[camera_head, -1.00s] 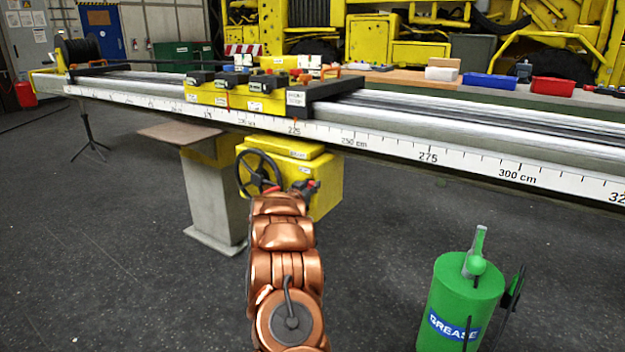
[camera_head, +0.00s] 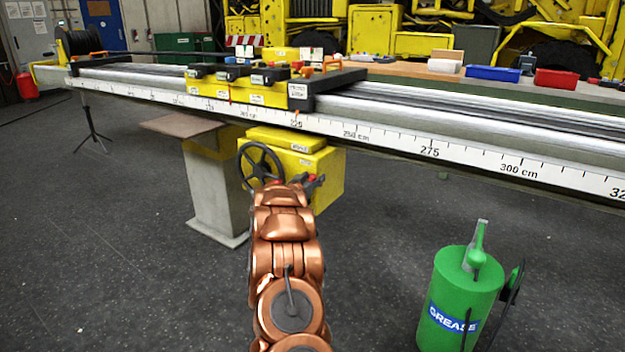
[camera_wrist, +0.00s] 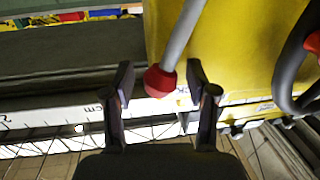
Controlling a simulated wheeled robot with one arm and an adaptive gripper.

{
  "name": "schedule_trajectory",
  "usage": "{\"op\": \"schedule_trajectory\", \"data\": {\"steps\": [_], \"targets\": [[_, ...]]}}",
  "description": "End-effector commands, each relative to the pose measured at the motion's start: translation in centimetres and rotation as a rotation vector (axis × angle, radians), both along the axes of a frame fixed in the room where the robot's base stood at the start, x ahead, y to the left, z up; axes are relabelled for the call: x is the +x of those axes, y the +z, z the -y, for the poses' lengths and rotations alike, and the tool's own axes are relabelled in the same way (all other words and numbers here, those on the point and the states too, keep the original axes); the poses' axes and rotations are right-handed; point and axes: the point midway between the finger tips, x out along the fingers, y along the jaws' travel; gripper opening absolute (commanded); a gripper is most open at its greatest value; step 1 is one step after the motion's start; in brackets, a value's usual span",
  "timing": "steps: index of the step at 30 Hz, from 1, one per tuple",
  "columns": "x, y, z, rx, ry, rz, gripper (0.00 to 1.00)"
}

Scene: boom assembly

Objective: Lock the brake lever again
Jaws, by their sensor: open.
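The brake lever (camera_wrist: 178,40) shows in the wrist view as a grey rod with a red knob (camera_wrist: 160,82). The knob lies between the two open fingers of my gripper (camera_wrist: 158,70), with gaps on both sides. In the head view the yellow brake box (camera_head: 318,170) hangs under the long scaled beam, with a black handwheel (camera_head: 260,165) on its front. My gripper is at the box front there, just right of the wheel and mostly hidden behind my copper arm. I cannot tell the lever's full angle from these views.
The handwheel rim (camera_wrist: 288,75) is close at the right in the wrist view. The beam (camera_head: 430,150) runs above the box. A concrete pedestal (camera_head: 212,190) stands left, a green grease can (camera_head: 460,295) at lower right. Dark floor between is clear.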

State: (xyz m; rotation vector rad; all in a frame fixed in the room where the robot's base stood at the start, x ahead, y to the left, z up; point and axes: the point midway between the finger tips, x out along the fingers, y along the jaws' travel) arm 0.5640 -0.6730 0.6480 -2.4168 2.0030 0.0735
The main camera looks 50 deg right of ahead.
Motion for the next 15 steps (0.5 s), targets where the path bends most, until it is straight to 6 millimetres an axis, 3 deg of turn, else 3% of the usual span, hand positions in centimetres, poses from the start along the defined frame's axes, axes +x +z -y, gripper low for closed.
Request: {"op": "schedule_trajectory", "data": {"steps": [7,15], "targets": [[-0.2,0.1,-1.3,0.000,0.000,-0.001,0.57],[-0.8,0.2,-4.5,0.002,0.001,0.000,0.57]]}}
